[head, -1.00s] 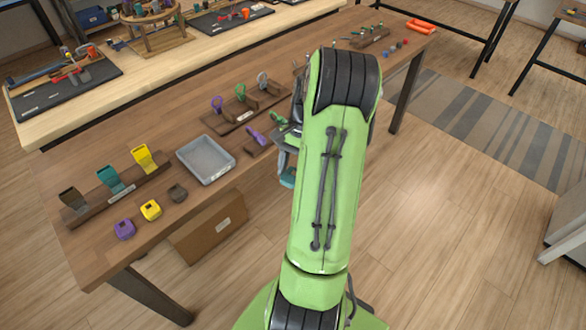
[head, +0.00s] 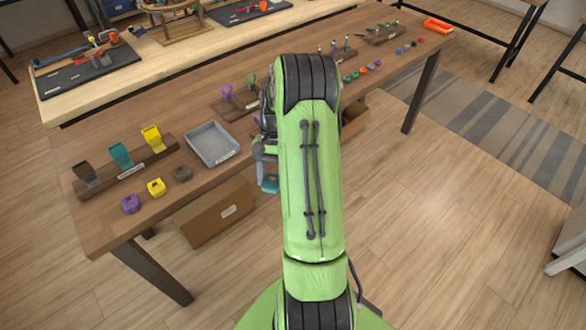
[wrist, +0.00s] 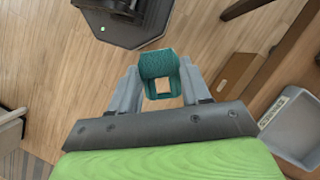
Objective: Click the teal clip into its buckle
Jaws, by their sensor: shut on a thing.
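My gripper (wrist: 160,74) is shut on the teal clip (wrist: 158,66), a ribbed teal piece with a square opening, held between the two grey fingers. In the head view the clip (head: 270,183) hangs below my gripper (head: 265,155), off the table's front edge and over the floor. It is partly hidden by my arm. A teal buckle piece (head: 121,155) stands tilted in the middle of a brown wooden rack (head: 132,176) at the table's left end, well left of my gripper. The clip and this piece are far apart.
The rack also holds a dark olive piece (head: 86,173) and a yellow one (head: 153,138). Loose purple (head: 131,204), yellow (head: 156,187) and brown (head: 183,174) pieces lie in front. A grey tray (head: 212,144) stands to their right. A cardboard box (head: 215,212) is below the table edge.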

